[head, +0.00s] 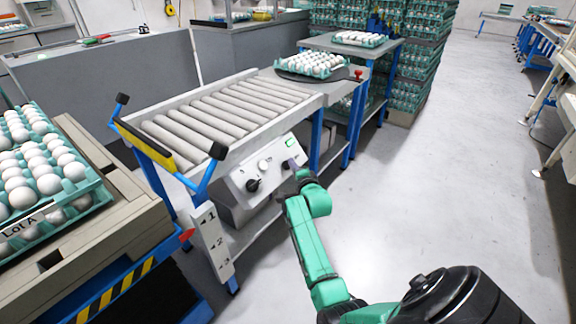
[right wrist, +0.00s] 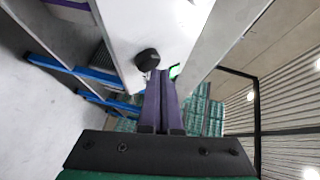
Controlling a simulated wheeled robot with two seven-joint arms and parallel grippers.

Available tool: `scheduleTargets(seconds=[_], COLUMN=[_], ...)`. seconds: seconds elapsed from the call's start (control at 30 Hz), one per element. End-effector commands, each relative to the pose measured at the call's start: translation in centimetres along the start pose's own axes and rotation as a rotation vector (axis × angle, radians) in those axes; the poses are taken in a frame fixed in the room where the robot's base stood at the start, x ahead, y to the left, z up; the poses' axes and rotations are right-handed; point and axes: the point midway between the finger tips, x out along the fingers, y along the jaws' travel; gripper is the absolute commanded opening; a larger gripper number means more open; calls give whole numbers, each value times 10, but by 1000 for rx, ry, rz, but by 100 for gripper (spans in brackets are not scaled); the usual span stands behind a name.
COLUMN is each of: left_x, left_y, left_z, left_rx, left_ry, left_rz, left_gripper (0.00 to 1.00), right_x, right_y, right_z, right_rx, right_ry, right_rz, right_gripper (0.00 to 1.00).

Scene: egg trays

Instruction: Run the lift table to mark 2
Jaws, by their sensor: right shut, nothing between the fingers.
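The lift table (head: 137,283) stands at the left with a black-and-yellow striped edge and carries teal trays of white eggs labelled Lot A. A red pointer (head: 187,235) sticks out from its side toward a white plate (head: 213,240) marked 1, 2 and 3; it looks between 1 and 2, but the angle makes this uncertain. My right gripper (head: 292,164) is shut and empty in front of the panel. The wrist view shows its fingers (right wrist: 160,75) beside the knob (right wrist: 148,60); contact is unclear.
The roller conveyor (head: 215,115) stands behind the panel, with a blue-and-yellow end stop (head: 150,140). An egg tray (head: 312,64) sits at its far end, and another (head: 359,39) on a table beyond. Stacked egg trays rise behind. The floor (head: 425,180) at the right is clear.

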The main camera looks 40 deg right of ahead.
Motion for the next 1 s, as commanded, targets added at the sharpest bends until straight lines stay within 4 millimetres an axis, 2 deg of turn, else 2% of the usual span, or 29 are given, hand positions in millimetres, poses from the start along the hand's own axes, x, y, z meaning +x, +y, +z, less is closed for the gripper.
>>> scheduleTargets(seconds=[1.0], left_x=[8], left_y=[-1], left_z=[0], left_rx=[1], left_ry=[1], left_rz=[-2], left_gripper=[50], right_x=[8], right_y=[6], right_z=[6], right_rx=[1], right_ry=[-1], right_rz=[1], right_gripper=[0])
